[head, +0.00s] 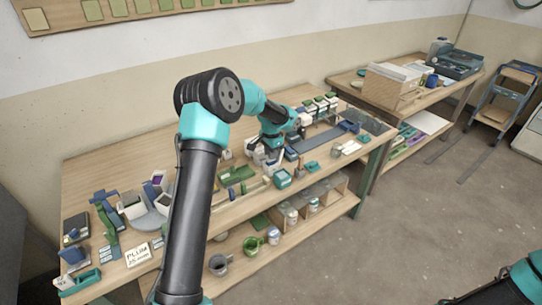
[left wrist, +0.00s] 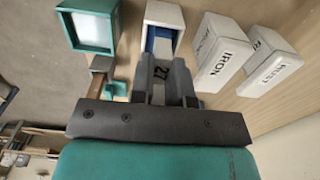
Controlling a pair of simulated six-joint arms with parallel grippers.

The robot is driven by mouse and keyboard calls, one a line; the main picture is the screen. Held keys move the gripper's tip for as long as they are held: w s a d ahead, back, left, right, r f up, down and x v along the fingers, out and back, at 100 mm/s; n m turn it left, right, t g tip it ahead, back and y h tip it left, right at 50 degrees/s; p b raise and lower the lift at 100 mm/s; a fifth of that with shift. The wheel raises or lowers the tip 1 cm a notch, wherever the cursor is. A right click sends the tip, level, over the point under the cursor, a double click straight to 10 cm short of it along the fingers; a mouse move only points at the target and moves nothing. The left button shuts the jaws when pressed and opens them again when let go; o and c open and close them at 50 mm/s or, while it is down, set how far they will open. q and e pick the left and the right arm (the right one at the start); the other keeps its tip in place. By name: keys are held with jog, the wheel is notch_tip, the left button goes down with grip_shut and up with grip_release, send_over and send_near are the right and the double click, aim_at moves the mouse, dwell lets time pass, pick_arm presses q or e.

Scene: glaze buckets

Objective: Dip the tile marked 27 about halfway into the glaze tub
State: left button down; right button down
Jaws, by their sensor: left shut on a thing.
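My left gripper (head: 266,157) is over the middle of the bench. In the left wrist view its dark fingers (left wrist: 166,88) are shut on a grey tile (left wrist: 162,72) with dark digits that look like 27. Just past the fingertips is a white-rimmed tub (left wrist: 165,14) with blue inside. The tile's far end lines up with this tub; I cannot tell whether it is inside. My right gripper is not in view; only part of my right arm shows at the lower right of the head view.
White tubs marked IRON (left wrist: 222,58) and RUST (left wrist: 272,70) stand close on the right in the wrist view. A teal open tub (left wrist: 89,45) is on the left. A PLUM sign (head: 138,255) stands at the bench's near left.

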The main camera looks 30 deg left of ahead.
pick_arm(q)
jog(key=shift+r, duration=1.5)
jog(key=shift+r, duration=0.1)
jog(key=shift+r, duration=1.45)
jog(key=shift+a, duration=0.1)
